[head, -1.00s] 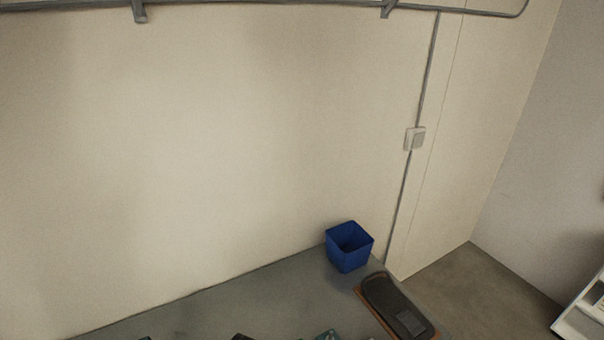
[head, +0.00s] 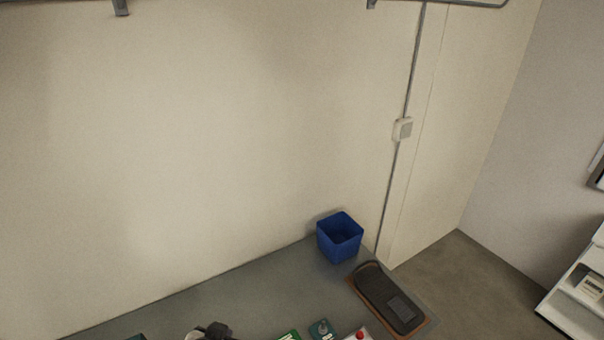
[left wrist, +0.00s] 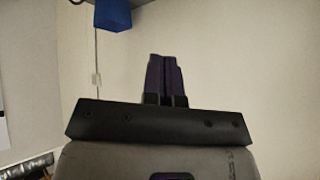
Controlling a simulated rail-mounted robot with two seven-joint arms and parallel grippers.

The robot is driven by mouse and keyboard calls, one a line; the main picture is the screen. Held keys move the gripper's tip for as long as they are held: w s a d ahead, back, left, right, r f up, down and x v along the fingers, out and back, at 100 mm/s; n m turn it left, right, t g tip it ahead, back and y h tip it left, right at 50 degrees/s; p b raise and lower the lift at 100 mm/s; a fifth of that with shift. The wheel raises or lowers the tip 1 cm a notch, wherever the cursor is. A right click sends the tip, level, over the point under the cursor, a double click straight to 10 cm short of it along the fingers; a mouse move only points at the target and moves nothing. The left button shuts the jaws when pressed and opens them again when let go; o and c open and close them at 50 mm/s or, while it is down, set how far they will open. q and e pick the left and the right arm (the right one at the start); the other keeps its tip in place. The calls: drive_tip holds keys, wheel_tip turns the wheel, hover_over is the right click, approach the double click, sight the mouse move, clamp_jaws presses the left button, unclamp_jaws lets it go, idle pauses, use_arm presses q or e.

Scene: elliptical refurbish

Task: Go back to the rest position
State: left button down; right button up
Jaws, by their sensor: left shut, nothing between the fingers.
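My left gripper (left wrist: 165,78) shows in the left wrist view with its dark purple fingers together and nothing between them. Plain wall lies behind the fingertips, and they touch nothing that I can see. In the head view only a dark shape at the bottom edge may be part of it; I cannot tell for sure. My right gripper is in neither view.
A grey table (head: 225,297) runs along the wall. On it are a blue bin (head: 340,238), a dark device (head: 390,298) on a brown board, and several small items cut off by the bottom edge. A white shelf (head: 578,300) stands at right.

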use_arm(q)
drive_tip(key=s+a+f+g, duration=0.1)
drive_tip(key=s+f, duration=0.3)
drive_tip(key=s, duration=0.5)
drive_tip(key=s+a+f+g, duration=0.2)
drive_tip(key=s+f, duration=0.2)
drive_tip(key=s, duration=0.6)
drive_tip(key=s+a+f+n+g+p, duration=0.1)
drive_tip(key=s+f, duration=0.3)
drive_tip(key=s, duration=0.6)
drive_tip(key=shift+a+f+g+y, duration=0.15)
drive_tip(key=shift+a+g+y, duration=0.15)
drive_tip(key=shift+a+g, duration=0.2)
